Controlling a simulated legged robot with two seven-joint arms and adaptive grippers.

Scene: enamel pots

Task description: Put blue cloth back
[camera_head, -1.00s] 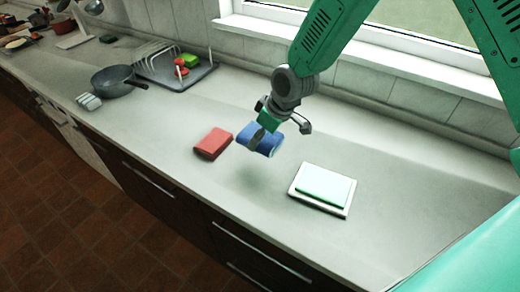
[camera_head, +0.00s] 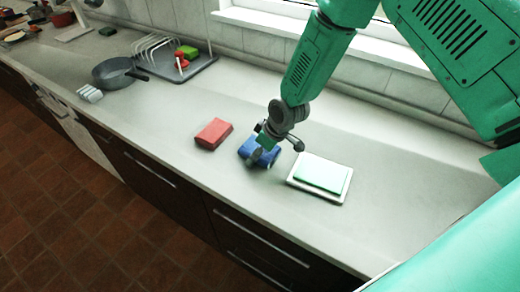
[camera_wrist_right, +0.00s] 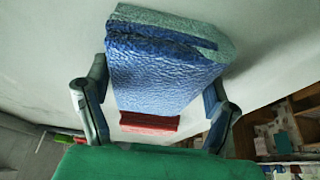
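The folded blue cloth (camera_head: 262,157) is at the counter surface between a red cloth (camera_head: 214,133) and a white tray with a pale green cloth (camera_head: 323,174). My right gripper (camera_head: 262,148) comes down over the blue cloth. In the right wrist view the blue cloth (camera_wrist_right: 160,75) lies between the two fingers of my right gripper (camera_wrist_right: 155,95), which press at its sides. A paler grey-green layer shows along its far edge. The red cloth (camera_wrist_right: 149,122) shows beyond it. My left gripper is out of view.
A grey pan (camera_head: 115,73) and a dish rack (camera_head: 178,66) stand further left on the counter (camera_head: 390,215). The window wall runs along the back. The front counter edge is close to the cloths. Free counter lies behind the red cloth.

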